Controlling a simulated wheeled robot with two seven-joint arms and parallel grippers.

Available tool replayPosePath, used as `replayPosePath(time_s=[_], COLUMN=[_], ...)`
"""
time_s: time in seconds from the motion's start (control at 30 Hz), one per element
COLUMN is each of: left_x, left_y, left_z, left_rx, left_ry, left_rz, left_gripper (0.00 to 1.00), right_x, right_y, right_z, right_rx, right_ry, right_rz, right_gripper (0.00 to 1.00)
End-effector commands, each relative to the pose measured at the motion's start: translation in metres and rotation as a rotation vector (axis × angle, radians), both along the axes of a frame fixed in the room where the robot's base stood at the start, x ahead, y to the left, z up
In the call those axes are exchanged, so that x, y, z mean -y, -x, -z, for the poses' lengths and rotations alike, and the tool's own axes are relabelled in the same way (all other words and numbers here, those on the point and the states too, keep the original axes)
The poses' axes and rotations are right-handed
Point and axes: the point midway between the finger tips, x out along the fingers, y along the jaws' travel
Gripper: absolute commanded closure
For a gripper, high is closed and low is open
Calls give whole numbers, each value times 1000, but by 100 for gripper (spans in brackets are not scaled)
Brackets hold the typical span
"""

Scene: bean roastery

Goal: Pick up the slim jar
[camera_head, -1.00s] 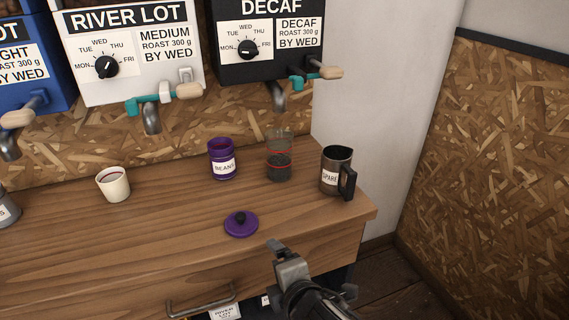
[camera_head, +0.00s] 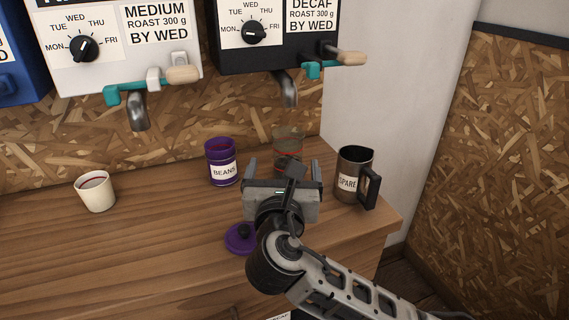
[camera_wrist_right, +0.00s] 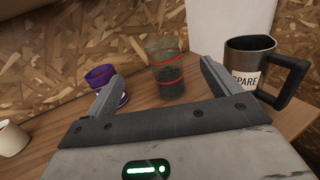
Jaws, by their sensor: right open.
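The slim jar (camera_head: 289,143) is a clear glass with red bands and dark contents, standing upright on the wooden counter. It also shows in the right wrist view (camera_wrist_right: 167,70), between and beyond my fingers. My right gripper (camera_head: 283,172) is open and empty, just in front of the jar and pointing at it. In the head view the gripper hides the jar's lower part. My left gripper is not in view.
The purple BEANS canister (camera_head: 221,163) stands left of the jar, and the dark SPARE jug (camera_head: 353,176) to its right. A purple lid (camera_head: 239,239) lies in front. A white cup (camera_head: 95,191) stands far left. A dispenser spout (camera_head: 288,90) hangs above the jar.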

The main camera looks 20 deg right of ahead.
Motion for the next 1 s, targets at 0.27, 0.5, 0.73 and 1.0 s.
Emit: replayPosePath(time_s=[0.27,0.5,0.73,1.0], left_x=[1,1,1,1], left_y=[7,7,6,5], left_z=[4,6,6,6], left_rx=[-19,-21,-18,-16], left_ry=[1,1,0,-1], left_rz=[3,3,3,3], left_gripper=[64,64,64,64], right_x=[24,34,44,55], right_y=[-57,-84,-104,-133], right_z=[-1,0,2,4], right_rx=[0,0,-2,-1], right_ry=[-3,-6,-7,-7], right_rz=[3,-1,2,-1], right_gripper=[11,11,11,11])
